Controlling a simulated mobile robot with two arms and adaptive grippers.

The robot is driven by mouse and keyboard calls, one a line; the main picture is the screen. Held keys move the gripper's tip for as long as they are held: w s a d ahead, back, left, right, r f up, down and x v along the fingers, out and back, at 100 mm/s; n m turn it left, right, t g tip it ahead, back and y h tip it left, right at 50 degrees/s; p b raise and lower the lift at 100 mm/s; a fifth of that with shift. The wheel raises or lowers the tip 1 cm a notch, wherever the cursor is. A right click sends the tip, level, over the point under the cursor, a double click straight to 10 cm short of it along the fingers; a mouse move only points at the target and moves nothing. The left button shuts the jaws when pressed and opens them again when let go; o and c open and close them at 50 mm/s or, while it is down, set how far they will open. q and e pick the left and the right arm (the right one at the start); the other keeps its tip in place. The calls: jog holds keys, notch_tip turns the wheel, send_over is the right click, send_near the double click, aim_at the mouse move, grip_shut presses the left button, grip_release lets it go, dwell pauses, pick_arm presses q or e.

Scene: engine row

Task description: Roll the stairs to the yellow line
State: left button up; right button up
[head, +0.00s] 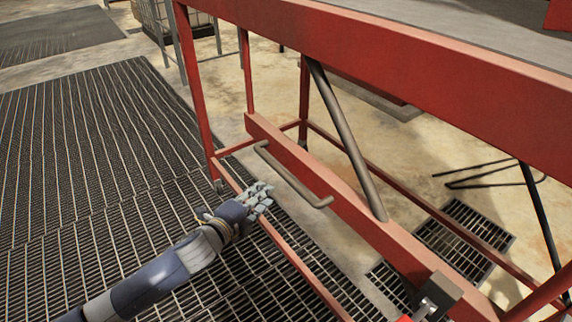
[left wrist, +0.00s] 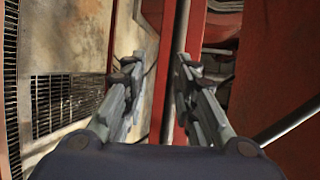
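The stairs show in the head view as a large red frame (head: 400,80) with upright legs and low rails. A grey bar handle (head: 285,178) is fixed along a low red beam. My left gripper (head: 262,196) is just left of this handle, apart from it. In the left wrist view my left gripper (left wrist: 157,68) is open, its two fingers spread. A dark bar (left wrist: 180,40) runs between the fingers, closer to the right one, with red frame behind it. No yellow line shows.
Metal floor grating (head: 90,150) covers the left. Stained concrete floor (head: 440,150) lies under and behind the frame, with a smaller grate (head: 465,238) in it. A thick grey diagonal strut (head: 340,130) stands right of the handle. A wire-cage container (head: 165,25) stands at the back.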

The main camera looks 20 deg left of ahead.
aim_at(284, 173)
pick_arm(q)
jog(key=shift+m, duration=0.3)
jog(key=x, duration=0.3)
jog(key=r+x, duration=0.1)
jog(key=x, duration=0.3)
jog(key=d+r+x, duration=0.1)
jog(key=x, duration=0.2)
jog(key=shift+w+r+p, duration=0.1)
jog(key=shift+w+p, duration=0.25)
jog(key=shift+p, duration=0.05)
grip_shut()
